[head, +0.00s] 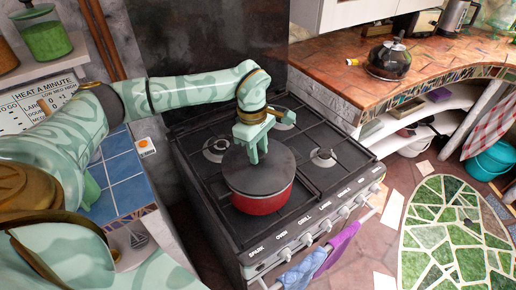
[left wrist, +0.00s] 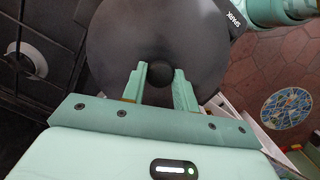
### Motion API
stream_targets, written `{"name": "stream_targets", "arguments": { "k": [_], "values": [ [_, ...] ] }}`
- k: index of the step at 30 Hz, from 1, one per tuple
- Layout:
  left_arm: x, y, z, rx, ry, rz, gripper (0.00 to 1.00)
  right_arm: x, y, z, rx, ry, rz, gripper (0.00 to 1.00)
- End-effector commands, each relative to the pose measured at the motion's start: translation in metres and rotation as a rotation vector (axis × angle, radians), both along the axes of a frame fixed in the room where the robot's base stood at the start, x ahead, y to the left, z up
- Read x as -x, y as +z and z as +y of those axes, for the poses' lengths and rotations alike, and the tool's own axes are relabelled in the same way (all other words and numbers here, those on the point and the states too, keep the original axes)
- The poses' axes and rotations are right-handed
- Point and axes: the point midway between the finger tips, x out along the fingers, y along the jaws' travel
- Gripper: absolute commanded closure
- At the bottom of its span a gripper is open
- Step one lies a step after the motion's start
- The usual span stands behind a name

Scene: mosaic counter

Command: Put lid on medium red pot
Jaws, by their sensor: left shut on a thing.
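The medium red pot (head: 262,203) stands on the black stove top, near its front. A dark grey round lid (head: 280,176) lies level over its mouth, and I see no clear gap between the two. My left gripper (head: 254,152) reaches down from above at the lid's middle. In the left wrist view the gripper's fingers (left wrist: 160,82) are on both sides of the lid's round black knob (left wrist: 160,70), shut on it. The lid (left wrist: 145,30) fills the top of that view and hides the pot. My right gripper is not in view.
The stove (head: 340,195) has black grates, front knobs, and blue (head: 303,272) and purple (head: 338,245) cloths on its rail. A counter (head: 430,62) with a dark glass kettle (head: 389,60) is at the right. Blue tiles (head: 122,178) lie left of the stove.

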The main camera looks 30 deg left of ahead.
Motion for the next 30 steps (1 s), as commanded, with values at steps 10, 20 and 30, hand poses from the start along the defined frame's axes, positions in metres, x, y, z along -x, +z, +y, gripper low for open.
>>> {"name": "stream_targets", "arguments": {
  "k": [10,20,30],
  "values": [
    [-0.0003,0.0006,-0.0002,0.001,0.000,-0.001,1.00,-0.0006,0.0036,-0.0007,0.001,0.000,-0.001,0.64],
    [0.0000,-0.0013,-0.0003,0.001,0.000,0.000,1.00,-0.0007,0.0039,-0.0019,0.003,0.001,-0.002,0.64],
    [0.0001,-0.0076,-0.0004,0.001,0.000,0.000,1.00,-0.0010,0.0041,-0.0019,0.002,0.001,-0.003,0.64]
  ]
}}
